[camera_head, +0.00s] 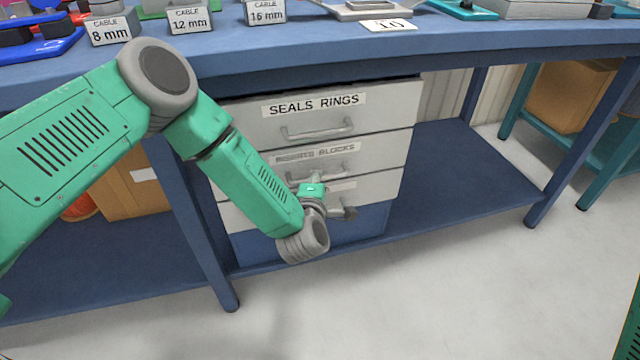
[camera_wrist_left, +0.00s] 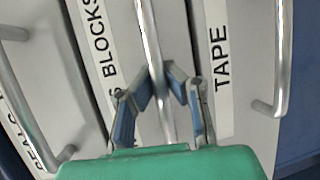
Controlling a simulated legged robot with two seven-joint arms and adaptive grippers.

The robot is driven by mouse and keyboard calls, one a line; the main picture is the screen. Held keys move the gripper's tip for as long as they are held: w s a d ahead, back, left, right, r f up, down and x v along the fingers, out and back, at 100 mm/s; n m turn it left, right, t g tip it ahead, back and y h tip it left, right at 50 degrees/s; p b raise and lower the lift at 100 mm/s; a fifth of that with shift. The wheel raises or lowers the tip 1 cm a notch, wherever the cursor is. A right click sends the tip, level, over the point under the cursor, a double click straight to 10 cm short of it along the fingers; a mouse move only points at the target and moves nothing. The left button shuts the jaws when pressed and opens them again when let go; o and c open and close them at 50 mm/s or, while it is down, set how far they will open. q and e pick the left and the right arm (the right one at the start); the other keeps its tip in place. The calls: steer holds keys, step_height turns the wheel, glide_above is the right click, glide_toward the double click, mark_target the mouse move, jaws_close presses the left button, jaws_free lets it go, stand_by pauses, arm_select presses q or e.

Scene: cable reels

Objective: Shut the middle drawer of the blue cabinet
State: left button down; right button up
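The cabinet (camera_head: 365,222) stands under the bench, with blue showing at its bottom and light grey drawer fronts. The middle drawer (camera_head: 385,152), whose label is partly legible and ends in BLOCKS (camera_wrist_left: 100,45), sits between the SEALS RINGS drawer (camera_head: 395,100) and the lower TAPE drawer (camera_wrist_left: 245,60). Its front looks nearly flush with the others; I cannot tell any small gap. My left gripper (camera_head: 318,178) is at the middle drawer's handle (camera_wrist_left: 149,35). In the left wrist view its fingertips (camera_wrist_left: 166,72) close in around the bar. My right gripper is not in view.
The blue bench top (camera_head: 300,45) overhangs the cabinet and carries cable signs. A bench leg (camera_head: 195,215) stands close left of the cabinet, near my left arm. The lower shelf (camera_head: 460,170) is clear to the right. Open floor lies in front.

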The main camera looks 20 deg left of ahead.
arm_select(q)
steer(key=c, duration=1.6)
jaws_free()
steer(key=shift+f, duration=0.1)
steer(key=shift+d, duration=0.1)
steer(key=v, duration=1.2)
steer(key=shift+w, duration=0.1)
